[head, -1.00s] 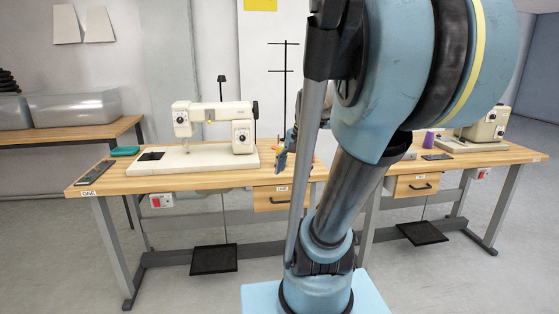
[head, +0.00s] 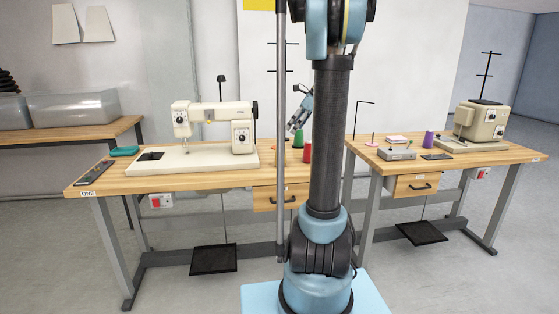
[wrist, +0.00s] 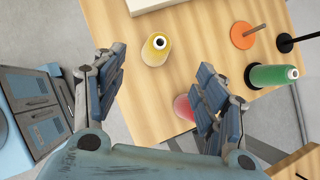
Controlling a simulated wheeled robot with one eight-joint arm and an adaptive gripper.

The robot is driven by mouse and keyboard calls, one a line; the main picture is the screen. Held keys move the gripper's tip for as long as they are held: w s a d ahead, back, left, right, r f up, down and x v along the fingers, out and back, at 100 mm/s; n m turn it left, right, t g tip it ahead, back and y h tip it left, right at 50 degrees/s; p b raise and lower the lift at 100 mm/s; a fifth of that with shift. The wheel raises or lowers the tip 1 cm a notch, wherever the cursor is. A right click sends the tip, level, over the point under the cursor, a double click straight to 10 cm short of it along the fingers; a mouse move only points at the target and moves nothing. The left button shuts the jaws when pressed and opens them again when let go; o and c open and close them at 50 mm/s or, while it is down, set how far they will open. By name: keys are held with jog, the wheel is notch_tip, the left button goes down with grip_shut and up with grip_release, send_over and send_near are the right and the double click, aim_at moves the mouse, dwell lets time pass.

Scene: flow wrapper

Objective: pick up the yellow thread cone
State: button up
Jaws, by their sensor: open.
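The yellow thread cone (wrist: 156,49) stands on the wooden table in the wrist view, its dark-holed top facing the camera. It is ahead of my gripper (wrist: 163,84), between the lines of the two spread fingers. The fingers are open with nothing between them. In the head view my gripper (head: 299,112) hangs above the right end of the left table, partly behind my arm. I cannot make out the yellow cone in the head view.
A red cone (wrist: 182,108) is partly behind the right finger. A green cone (wrist: 272,76) and an orange disc with a spindle (wrist: 242,36) stand further right. The white sewing machine (head: 214,128) stands to the left. A purple cone (head: 429,139) is on the right table (head: 478,158).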

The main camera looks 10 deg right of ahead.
send_near(281, 155)
jog(key=w+a+f, duration=0.1)
jog(key=w, duration=0.1)
jog(key=w+a+f, duration=0.2)
jog(key=w+f, duration=0.1)
jog(key=shift+w+a, duration=0.15)
jog(key=shift+w, duration=0.15)
jog(key=shift+s+x, duration=0.15)
jog(key=shift+x, duration=1.3)
jog(key=shift+s+x, duration=0.2)
jog(key=shift+x, duration=1.3)
jog(key=c, duration=1.2)
